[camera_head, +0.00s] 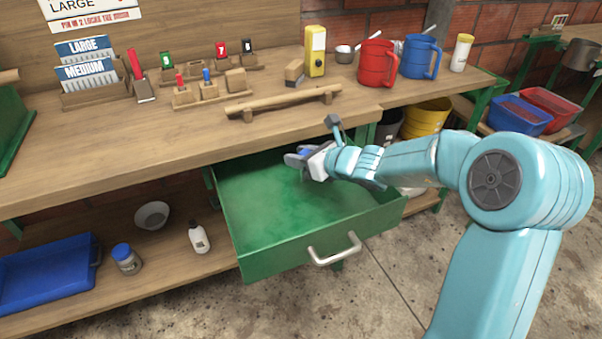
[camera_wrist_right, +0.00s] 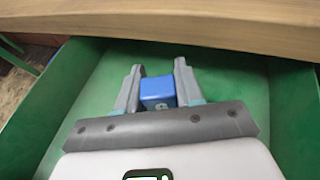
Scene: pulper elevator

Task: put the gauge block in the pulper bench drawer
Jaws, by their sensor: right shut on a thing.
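The gauge block (camera_wrist_right: 158,92) is a small blue cube with a mark on its face. In the right wrist view it sits between the fingers of my right gripper (camera_wrist_right: 157,85), which is shut on it. In the head view my right gripper (camera_head: 297,160) is over the back part of the open drawer, and the block (camera_head: 305,153) shows only as a bit of blue. The green bench drawer (camera_head: 290,264) is pulled out under the bench top and looks empty. The height of the block above the drawer floor is hard to judge. My left gripper is not in view.
The bench top (camera_head: 150,150) overhangs the back of the drawer, close to my right gripper. On it are a wooden rail (camera_head: 283,103), a yellow device (camera_head: 315,50), a red jug (camera_head: 377,64) and a blue jug (camera_head: 420,57). A lower shelf holds a blue tray (camera_head: 45,270).

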